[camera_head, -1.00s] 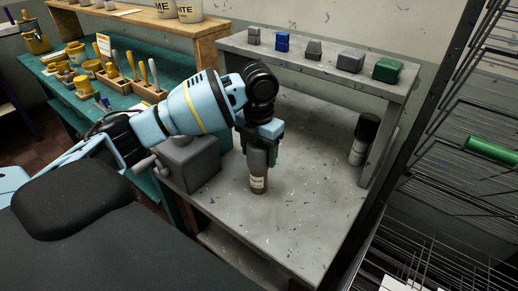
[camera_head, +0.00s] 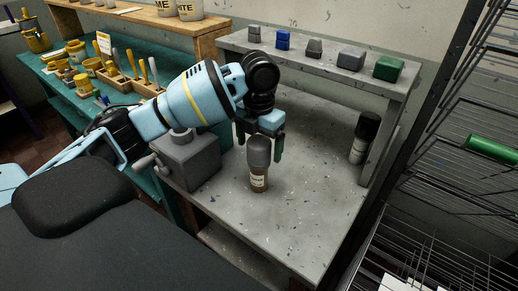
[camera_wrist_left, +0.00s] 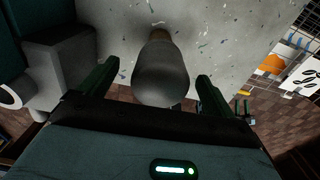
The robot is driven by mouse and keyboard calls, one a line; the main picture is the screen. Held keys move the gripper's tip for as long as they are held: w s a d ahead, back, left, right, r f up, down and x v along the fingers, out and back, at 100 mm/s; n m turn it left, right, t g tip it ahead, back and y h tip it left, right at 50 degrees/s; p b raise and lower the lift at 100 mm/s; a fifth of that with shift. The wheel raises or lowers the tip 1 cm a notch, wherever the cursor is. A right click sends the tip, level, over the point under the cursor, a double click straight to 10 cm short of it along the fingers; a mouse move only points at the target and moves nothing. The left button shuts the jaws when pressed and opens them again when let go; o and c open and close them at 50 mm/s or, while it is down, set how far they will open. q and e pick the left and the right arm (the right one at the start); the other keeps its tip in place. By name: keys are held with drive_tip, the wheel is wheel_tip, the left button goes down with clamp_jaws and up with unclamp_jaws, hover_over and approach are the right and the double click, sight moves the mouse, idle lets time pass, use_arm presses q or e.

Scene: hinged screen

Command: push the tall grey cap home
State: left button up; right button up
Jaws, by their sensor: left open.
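The tall grey cap (camera_head: 259,151) sits on top of a brown bottle (camera_head: 259,180) with a pale label, upright on the grey table. The wrist view shows the open fingers (camera_wrist_left: 154,83) apart from the cap on both sides. I cannot tell whether the cap is fully seated. My right gripper is not in view.
A grey vise-like block (camera_head: 188,160) stands left of the bottle. A black-capped bottle (camera_head: 364,138) stands at the right under a shelf (camera_head: 310,68) holding several small blocks. A wire rack (camera_head: 450,150) rises at the right. The table front is clear.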

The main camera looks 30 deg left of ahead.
use_arm(q)
wheel_tip(320, 180, up, 6)
drive_tip(key=shift+f, duration=0.1)
idle(0.5)
